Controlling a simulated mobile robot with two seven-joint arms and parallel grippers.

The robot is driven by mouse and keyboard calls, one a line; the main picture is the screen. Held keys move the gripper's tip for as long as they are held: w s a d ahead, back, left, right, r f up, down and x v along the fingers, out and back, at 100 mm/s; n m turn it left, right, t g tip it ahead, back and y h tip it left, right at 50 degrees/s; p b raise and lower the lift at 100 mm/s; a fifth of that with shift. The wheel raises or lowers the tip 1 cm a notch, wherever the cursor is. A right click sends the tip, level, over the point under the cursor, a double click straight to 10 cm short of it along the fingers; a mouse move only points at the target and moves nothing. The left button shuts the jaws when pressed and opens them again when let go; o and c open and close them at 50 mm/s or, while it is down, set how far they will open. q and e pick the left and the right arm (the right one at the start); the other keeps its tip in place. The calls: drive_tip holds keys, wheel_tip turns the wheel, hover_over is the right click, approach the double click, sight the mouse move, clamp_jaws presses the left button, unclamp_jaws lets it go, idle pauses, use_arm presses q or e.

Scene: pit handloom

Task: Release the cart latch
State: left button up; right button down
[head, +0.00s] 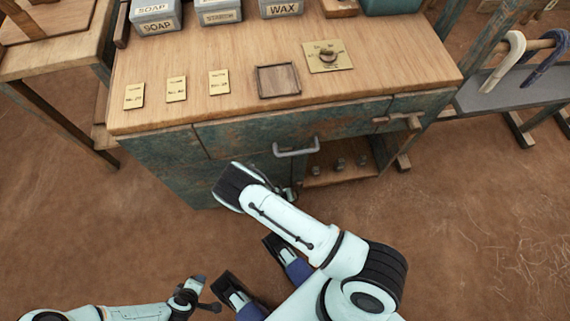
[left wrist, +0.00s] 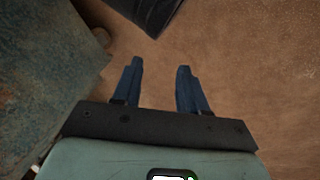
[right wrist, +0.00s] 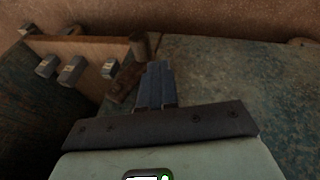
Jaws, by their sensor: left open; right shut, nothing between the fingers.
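The cart (head: 160,115) has a wooden top and worn teal sides. A wooden peg-like piece (head: 398,121) sticks out at its right front, but I cannot tell whether it is the latch. In the right wrist view a rusty brown bar (right wrist: 126,82) stands close by my right gripper (right wrist: 155,66), which is shut and empty before the teal panel. I cannot tell whether they touch. In the head view my right wrist hides those fingertips. My left gripper (left wrist: 160,62) is open and empty over the floor, with the cart's side (left wrist: 45,75) to its left.
A grey drawer handle (head: 296,150) is on the cart front, above an open shelf with small grey weights (head: 340,164). A wooden tray (head: 278,80), brass cards (head: 176,89) and a knob plate (head: 328,56) lie on top. Bare floor (head: 480,220) is free at right.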

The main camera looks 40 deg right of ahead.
use_arm(q)
drive_tip(key=shift+g, duration=0.6)
drive_tip(key=s, duration=0.1)
drive_tip(key=s+r+p, duration=0.1)
drive_tip(key=s+d+r, duration=0.1)
drive_tip(key=shift+s, duration=0.25)
use_arm(e)
drive_tip(key=w+a+r, duration=0.2)
drive_tip(key=a+r, duration=0.4)
drive_tip(key=a, duration=0.2)
drive_tip(key=shift+a, duration=0.4)
